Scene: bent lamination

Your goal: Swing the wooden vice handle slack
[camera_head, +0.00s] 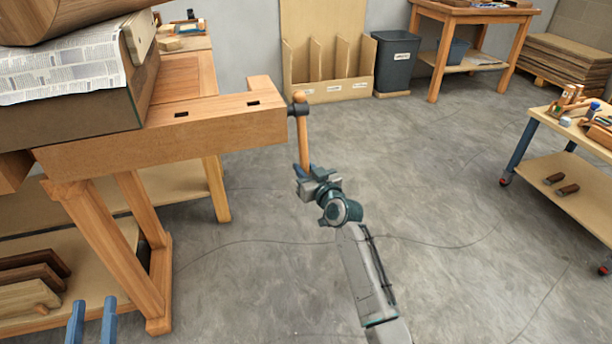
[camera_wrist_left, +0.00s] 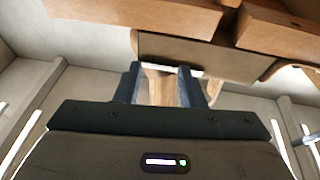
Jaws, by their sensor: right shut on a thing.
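The wooden vice handle (camera_head: 303,140) is a round bar that hangs nearly upright at the right end of the workbench. It passes through the dark metal screw head (camera_head: 297,109), with a short knob end above and the long part below. My right gripper (camera_head: 304,171) is shut on the lower end of the handle. The wooden vice jaw (camera_head: 262,112) is at the bench end, left of the screw. My left gripper (camera_head: 94,303) is open and empty, low at the bottom left; its spread fingers also show in the left wrist view (camera_wrist_left: 160,70).
The workbench (camera_head: 170,133) carries a newspaper-covered block (camera_head: 62,72) with a curved wooden piece (camera_head: 70,15) above. Bench legs and a lower shelf with wood pieces stand near my left gripper. A tool cart (camera_head: 560,190) is at the right.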

